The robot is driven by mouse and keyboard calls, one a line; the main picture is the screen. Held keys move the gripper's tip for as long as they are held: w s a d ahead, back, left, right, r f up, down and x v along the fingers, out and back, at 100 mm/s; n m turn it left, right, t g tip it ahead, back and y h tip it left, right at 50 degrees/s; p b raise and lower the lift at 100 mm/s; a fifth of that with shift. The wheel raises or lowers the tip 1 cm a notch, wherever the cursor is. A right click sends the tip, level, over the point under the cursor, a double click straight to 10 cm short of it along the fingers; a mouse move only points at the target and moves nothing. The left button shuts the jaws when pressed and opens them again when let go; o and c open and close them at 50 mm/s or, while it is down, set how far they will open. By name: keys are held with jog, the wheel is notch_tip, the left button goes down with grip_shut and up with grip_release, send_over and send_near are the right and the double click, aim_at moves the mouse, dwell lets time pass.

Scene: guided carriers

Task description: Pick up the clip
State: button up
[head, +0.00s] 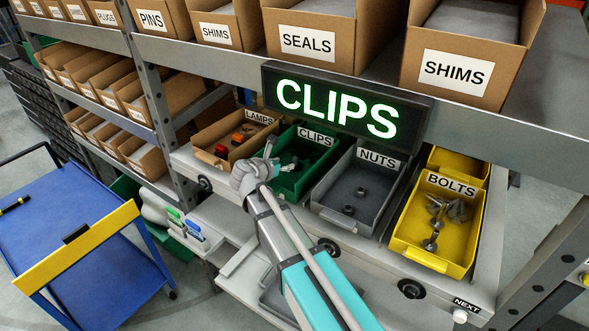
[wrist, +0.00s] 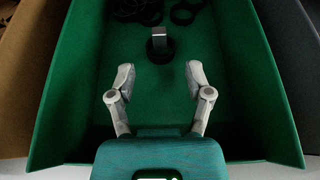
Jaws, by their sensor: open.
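The green bin (head: 298,181) labelled CLIPS stands between the lamps bin and the nuts bin in the head view. Its green wall also shows in the wrist view (wrist: 262,110). A dark clip (wrist: 159,44) with a lighter grey top lies in it, ahead of my fingertips and roughly centred between them. More dark clips (wrist: 135,10) lie at the far end, partly cut off by the frame edge. My gripper (wrist: 159,78) is open and empty over the near part of the bin. In the head view my gripper (head: 268,160) is at the bin's left front and hides part of it.
The lamps bin (head: 205,140) is to the left. The grey nuts bin (head: 335,222) and the yellow bolts bin (head: 412,246) are to the right. A lit CLIPS sign (head: 420,106) hangs above. A blue cart (head: 70,215) stands at the left.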

aim_at(295, 161)
jog(key=shift+b+x, duration=0.35)
jog(key=shift+x, duration=1.2)
jog(key=shift+b+x, duration=0.95)
jog(key=shift+x, duration=0.95)
jog(key=shift+w+d+f, duration=0.3)
jog(key=shift+w+f, duration=0.05)
jog(key=shift+w, duration=0.2)
grip_shut()
